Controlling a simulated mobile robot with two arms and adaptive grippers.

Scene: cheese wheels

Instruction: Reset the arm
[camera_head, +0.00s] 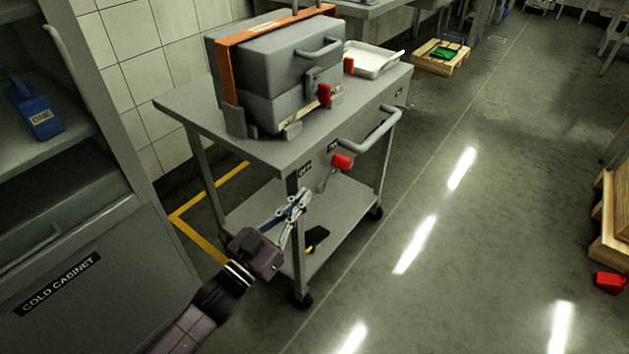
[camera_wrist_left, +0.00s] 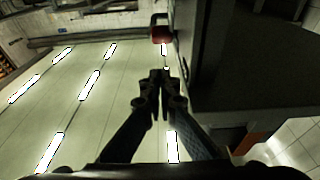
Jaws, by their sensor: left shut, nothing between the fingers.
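My left arm comes in from the bottom left in the head view. Its gripper (camera_head: 301,199) is in front of the near corner of a grey cart (camera_head: 243,144), below the tabletop edge. In the left wrist view the gripper's fingers (camera_wrist_left: 160,78) are together with nothing between them. The cart's dark side stands just right of the fingers there. A red-ended lever (camera_head: 342,162) sticks out of the cart's front beyond the gripper; a red part (camera_wrist_left: 161,30) also shows ahead of the fingers in the wrist view. My right gripper does not show.
A grey case (camera_head: 272,75) with an orange strap and a white tray (camera_head: 373,60) stand on the cart. A cold cabinet (camera_head: 84,276) is at the left, with a blue tool (camera_head: 34,108) on its shelf. The floor (camera_head: 480,220) right of the cart is clear.

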